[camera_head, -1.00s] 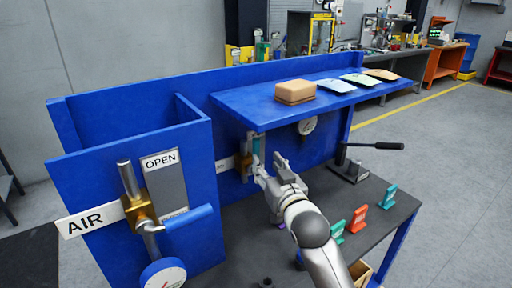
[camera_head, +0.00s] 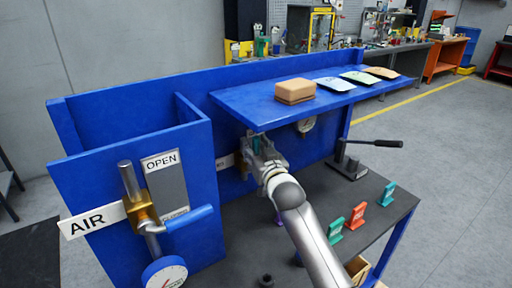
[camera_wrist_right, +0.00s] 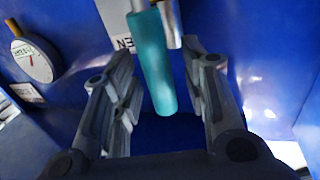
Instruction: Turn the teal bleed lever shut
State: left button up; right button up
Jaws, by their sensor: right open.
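The teal bleed lever (camera_wrist_right: 155,65) hangs down in the right wrist view, between the two fingers of my open right gripper (camera_wrist_right: 160,95). No finger visibly touches it. A bare metal pipe (camera_wrist_right: 170,22) runs right beside the lever's upper part. In the head view only a small bit of the teal lever (camera_head: 256,146) shows under the blue shelf (camera_head: 240,110), and my right gripper (camera_head: 258,153) hides the rest. My left gripper is not in view.
A white gauge (camera_wrist_right: 34,60) is left of the gripper in the wrist view. A blue-handled AIR valve (camera_head: 190,227) is at the front left. A black-handled lever (camera_head: 375,143) and several coloured clips, including an orange one (camera_head: 358,214), stand on the dark table (camera_head: 385,225).

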jog(key=shift+c, duration=0.6)
grip_shut()
